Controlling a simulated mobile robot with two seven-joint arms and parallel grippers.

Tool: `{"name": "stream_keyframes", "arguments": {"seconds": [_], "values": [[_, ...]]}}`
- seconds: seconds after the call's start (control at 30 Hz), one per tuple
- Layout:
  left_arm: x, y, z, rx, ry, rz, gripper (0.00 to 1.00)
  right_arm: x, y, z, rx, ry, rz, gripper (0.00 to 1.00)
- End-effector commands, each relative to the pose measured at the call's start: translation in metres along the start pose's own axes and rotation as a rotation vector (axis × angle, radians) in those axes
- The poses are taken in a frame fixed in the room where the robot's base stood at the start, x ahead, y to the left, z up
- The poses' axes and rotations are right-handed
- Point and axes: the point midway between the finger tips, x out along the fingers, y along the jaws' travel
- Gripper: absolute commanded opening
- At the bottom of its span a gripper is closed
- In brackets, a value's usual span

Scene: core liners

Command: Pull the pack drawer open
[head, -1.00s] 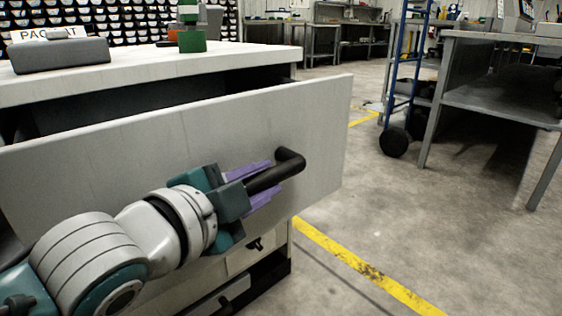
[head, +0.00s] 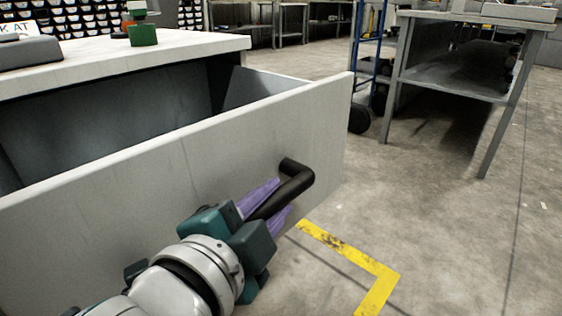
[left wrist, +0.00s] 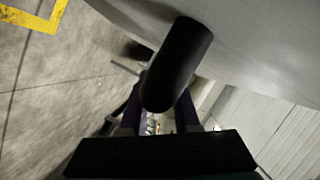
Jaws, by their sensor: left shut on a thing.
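The pack drawer's grey front panel (head: 150,175) runs across the head view, standing well out from the bench (head: 120,62). Its inside shows as a wide dark gap behind the panel. The black bar handle (head: 298,178) sits near the panel's right end. My left gripper (head: 268,203) is shut on the handle, with its purple fingers on either side of the bar. In the left wrist view the handle (left wrist: 177,65) stands between the fingers, and the drawer front (left wrist: 255,45) fills the upper right. My right gripper is not in view.
A green block (head: 142,35) and a grey box (head: 28,50) stand on the bench top. A metal table (head: 455,75) and a blue-framed cart (head: 366,65) stand at the back right. The concrete floor with yellow tape (head: 375,275) is clear at the right.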

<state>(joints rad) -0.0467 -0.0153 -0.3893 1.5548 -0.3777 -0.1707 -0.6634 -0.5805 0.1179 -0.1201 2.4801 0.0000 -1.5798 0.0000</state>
Motion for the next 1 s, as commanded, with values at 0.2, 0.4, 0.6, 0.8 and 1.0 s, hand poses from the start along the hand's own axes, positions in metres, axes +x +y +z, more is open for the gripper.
{"name": "stream_keyframes", "arguments": {"seconds": [0.2,0.4,0.6,0.8,1.0], "values": [[0.0,0.001,0.0,0.002,0.0,0.001,0.0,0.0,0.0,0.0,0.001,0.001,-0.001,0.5],[0.0,0.0,0.0,0.001,0.0,0.001,0.52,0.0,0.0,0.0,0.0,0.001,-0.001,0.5],[0.0,0.0,0.0,0.001,0.0,0.001,0.59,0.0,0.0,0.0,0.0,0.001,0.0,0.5],[-0.006,-0.001,0.0,0.0,-0.001,0.001,0.59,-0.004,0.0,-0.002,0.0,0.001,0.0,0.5],[-0.041,-0.003,-0.001,-0.001,-0.004,0.005,0.59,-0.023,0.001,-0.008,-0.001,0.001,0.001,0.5]]}}
